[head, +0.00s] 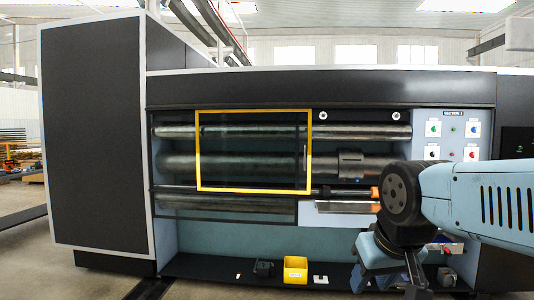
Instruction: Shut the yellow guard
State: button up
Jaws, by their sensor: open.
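The yellow guard (309,150) is a rectangular yellow frame with a dark see-through pane. It stands upright in front of the rollers, over the left and middle part of the machine's opening. To its right the rollers are uncovered. My gripper (412,284) is at the bottom right, pointing down, below and to the right of the guard and apart from it. It is open, and I see nothing held in it. Its fingertips are partly cut off by the lower edge of the picture.
Button panels (451,138) sit right of the opening. An orange-tipped part (374,193) is near my arm. A yellow bin (295,269) and small items stand on the low ledge. A tall dark cabinet (95,140) is at left. The space before the guard looks clear.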

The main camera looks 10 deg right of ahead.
aim_at(309, 129)
jog(key=z, duration=0.05)
jog(key=k, duration=0.3)
jog(key=u, duration=0.1)
jog(key=i, duration=1.3)
jog(key=z, duration=0.2)
jog(key=i, duration=2.25)
jog(key=u, duration=0.35)
